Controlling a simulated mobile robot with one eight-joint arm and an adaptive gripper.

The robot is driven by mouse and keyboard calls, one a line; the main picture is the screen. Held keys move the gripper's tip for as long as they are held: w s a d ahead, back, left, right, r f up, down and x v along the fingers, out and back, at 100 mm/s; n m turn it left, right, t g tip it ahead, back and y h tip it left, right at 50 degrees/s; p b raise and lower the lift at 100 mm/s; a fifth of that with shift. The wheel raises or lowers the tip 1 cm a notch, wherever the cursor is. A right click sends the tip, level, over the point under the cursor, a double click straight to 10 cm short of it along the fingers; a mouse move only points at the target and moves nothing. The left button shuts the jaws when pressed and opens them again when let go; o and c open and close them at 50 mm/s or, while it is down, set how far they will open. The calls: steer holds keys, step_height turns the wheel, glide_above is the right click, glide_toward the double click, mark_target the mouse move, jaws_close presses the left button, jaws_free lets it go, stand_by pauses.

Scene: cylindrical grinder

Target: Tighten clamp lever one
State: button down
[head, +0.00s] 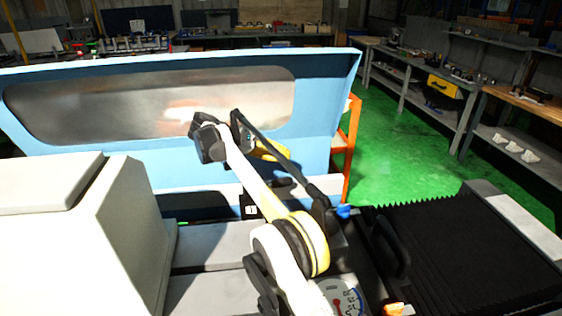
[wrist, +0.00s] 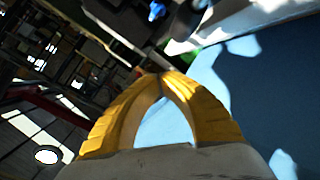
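A black plate marked "1" (head: 250,211) sits at the foot of the blue guard in the head view. A small dark part (head: 284,182) beside it may be clamp lever one, but my arm partly covers this area and I cannot tell for sure. My gripper (head: 272,151) shows yellow behind my arm, in front of the blue guard and above the plate. In the wrist view, the yellow fingers of my gripper (wrist: 158,74) come together at their tips, with nothing visible between the tips. Contact with a lever is not visible.
The blue guard (head: 325,100) with its window stands behind my gripper. A pale housing (head: 130,220) is at left. A blue knob (head: 343,211), a black handle (head: 390,246) and black bellows (head: 465,250) are at right. Green floor (head: 395,150) lies open beyond.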

mark_target(271, 185)
steer(key=w+f+n+y+p, duration=0.1)
steer(key=f+n+y+p, duration=0.1)
steer(key=n+y+p, duration=0.1)
steer(key=w+a+f+n+y+p, duration=0.1)
steer(key=w+f+n+y+p, duration=0.1)
steer(key=n+y+p, duration=0.2)
steer(key=w+f+n+y+p, duration=0.2)
steer(key=n+y+p, duration=0.1)
steer(key=y, duration=0.3)
steer(key=shift+a+f+n+y+p, duration=0.3)
steer(key=shift+a+f+y+p, duration=0.1)
steer(key=shift+p, duration=0.1)
steer(key=shift+d+f, duration=0.1)
steer(key=shift+f, duration=0.2)
steer(key=shift+s+d, duration=0.4)
steer(key=shift+s, duration=0.45)
steer(key=shift+s+d, duration=0.35)
steer(key=shift+s, duration=0.45)
steer(key=shift+r, duration=0.1)
